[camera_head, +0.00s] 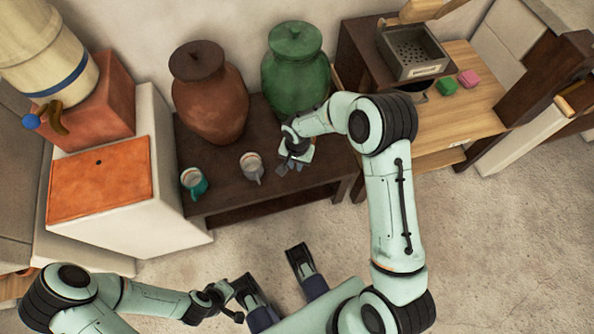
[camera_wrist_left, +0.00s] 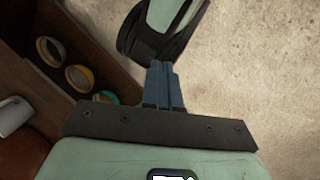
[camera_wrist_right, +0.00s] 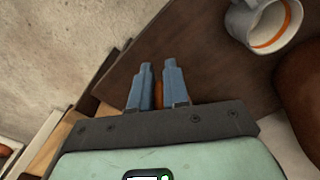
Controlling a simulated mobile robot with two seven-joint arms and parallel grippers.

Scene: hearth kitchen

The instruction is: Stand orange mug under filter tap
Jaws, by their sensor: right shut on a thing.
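The filter tap (camera_head: 58,118), a brass spout with a blue knob, sticks out from a cream vessel (camera_head: 50,65) at the upper left. Below it is a white block with an orange top (camera_head: 100,188). My right gripper (camera_head: 292,158) is over the dark table's right part, under the green jar. In the right wrist view its fingers (camera_wrist_right: 157,82) are shut with a narrow orange-brown strip (camera_wrist_right: 158,95) between them, which looks like part of the orange mug. The rest of that mug is hidden. My left gripper (camera_head: 232,293) is low near my base; its fingers (camera_wrist_left: 162,85) are close together and look empty.
A grey mug (camera_head: 252,167) and a teal mug (camera_head: 194,181) stand on the dark table (camera_head: 222,192) between my right gripper and the white block. A brown jar (camera_head: 210,95) and a green jar (camera_head: 295,75) stand behind. The floor in front is clear.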

